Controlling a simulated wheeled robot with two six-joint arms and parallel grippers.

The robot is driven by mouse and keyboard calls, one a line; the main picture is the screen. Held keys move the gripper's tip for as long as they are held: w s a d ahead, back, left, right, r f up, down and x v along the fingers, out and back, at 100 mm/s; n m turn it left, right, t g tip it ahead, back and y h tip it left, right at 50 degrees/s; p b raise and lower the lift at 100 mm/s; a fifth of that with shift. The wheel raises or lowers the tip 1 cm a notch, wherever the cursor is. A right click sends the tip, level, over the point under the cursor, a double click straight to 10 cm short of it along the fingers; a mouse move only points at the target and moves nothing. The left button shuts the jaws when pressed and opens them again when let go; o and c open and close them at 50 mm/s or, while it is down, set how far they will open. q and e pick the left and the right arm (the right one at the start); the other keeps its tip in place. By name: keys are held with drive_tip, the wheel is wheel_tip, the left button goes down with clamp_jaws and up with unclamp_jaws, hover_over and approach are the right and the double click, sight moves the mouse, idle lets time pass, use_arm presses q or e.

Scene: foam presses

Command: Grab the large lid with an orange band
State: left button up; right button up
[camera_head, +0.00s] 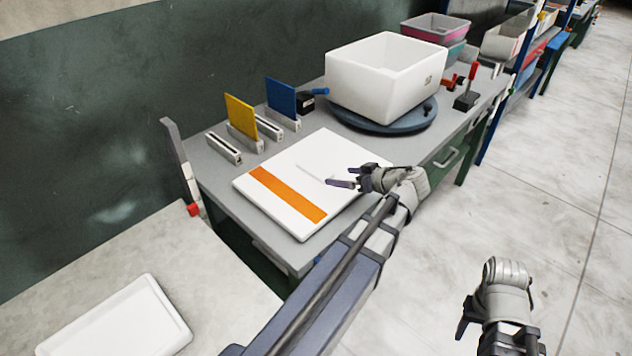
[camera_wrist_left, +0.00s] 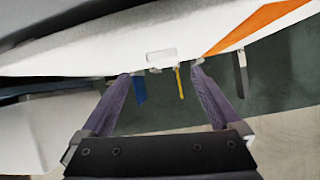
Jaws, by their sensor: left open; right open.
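The large white lid (camera_head: 325,165) lies flat on the grey workbench, with an orange band (camera_head: 287,194) across its left end and a thin raised handle near its middle. My left gripper (camera_head: 344,178) is open and empty over the right part of the lid, beside the handle. Contact with the lid cannot be told. My right gripper (camera_head: 468,316) is open and empty, off the bench at lower right.
A white bin (camera_head: 385,80) stands on a dark round turntable (camera_head: 385,122) behind the lid. Yellow (camera_head: 241,115) and blue (camera_head: 281,97) panels stand in slotted holders at the back left. A smaller white lid or tray (camera_head: 118,320) lies at lower left. The floor at right is clear.

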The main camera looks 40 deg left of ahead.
sight(316, 168)
use_arm(q)
drive_tip(key=shift+w+a+r+n+y, duration=0.15)
drive_tip(key=shift+a+n+y, duration=0.1)
drive_tip(key=shift+a, duration=0.25)
drive_tip(key=shift+s+a+r+n+y, duration=0.15)
drive_tip(key=shift+a+n, duration=0.15)
drive_tip(key=shift+a, duration=0.15)
drive_tip(key=shift+w+a+r+n+y, duration=0.15)
drive_tip(key=shift+a+n+y, duration=0.1)
drive_tip(key=shift+a, duration=0.25)
drive_tip(key=shift+b+x, duration=0.75)
drive_tip(key=shift+x, duration=0.6)
drive_tip(key=shift+a+f+b, duration=0.7)
drive_tip(key=shift+a, duration=0.25)
drive_tip(key=shift+a+f+b, duration=0.65)
drive_tip(key=shift+a+f, duration=0.05)
drive_tip(key=shift+a, duration=0.55)
drive_tip(key=c, duration=1.5)
